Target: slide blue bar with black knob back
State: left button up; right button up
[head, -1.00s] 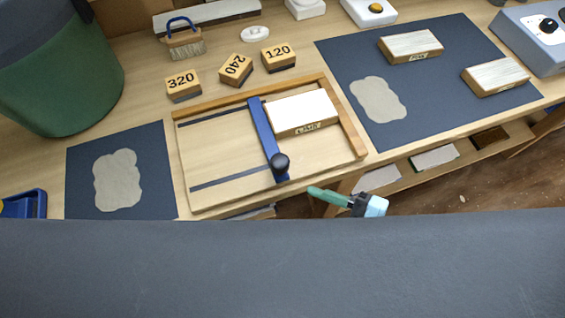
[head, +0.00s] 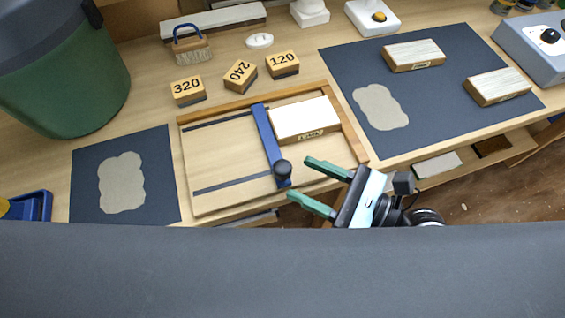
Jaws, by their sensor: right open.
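The blue bar (head: 265,135) lies across a wooden frame (head: 215,206) with two dark slots. Its black knob (head: 282,168) is at the bar's near end. A white-topped wooden block (head: 303,119) sits in the frame just right of the bar, by the frame's back and right rails. My right gripper (head: 308,178) is open and empty, with green fingers pointing left. It is at the frame's near right corner, just right of the knob, and does not appear to touch it. My left gripper is not in view.
Blocks marked 320 (head: 187,91), 240 (head: 240,74) and 120 (head: 282,64) stand behind the frame, near a brush (head: 190,46). A dark mat (head: 440,95) with two blocks lies right. Another dark mat (head: 85,180) and a green bin (head: 70,85) are left.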

aim_at(282, 169)
jog(key=shift+p+x, duration=0.65)
jog(key=shift+x, duration=2.1)
grip_shut()
